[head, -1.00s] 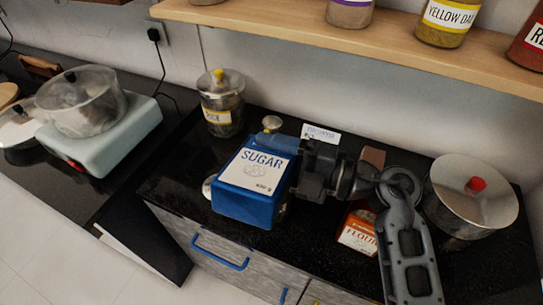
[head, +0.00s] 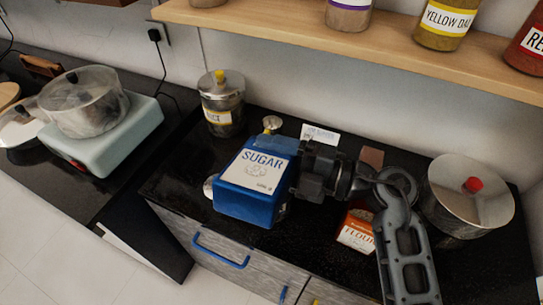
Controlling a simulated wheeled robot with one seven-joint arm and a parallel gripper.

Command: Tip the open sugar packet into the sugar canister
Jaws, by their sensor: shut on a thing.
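The blue sugar packet (head: 248,207) with a white SUGAR label is held tilted over the black counter, its label facing up toward the head camera. My gripper (head: 297,172) is shut on the packet's right side; its fingertips are partly hidden. A small piece of a shiny metal thing (head: 209,187) shows at the packet's left edge. Whether it is the sugar canister I cannot tell, as the packet hides the rest. The packet's opening and any sugar coming out do not show.
A lidded canister (head: 222,103) with a yellow knob stands behind left. A metal knob-like thing (head: 271,124) and a white card (head: 320,134) are behind the packet. A shelf (head: 380,52) hangs above.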

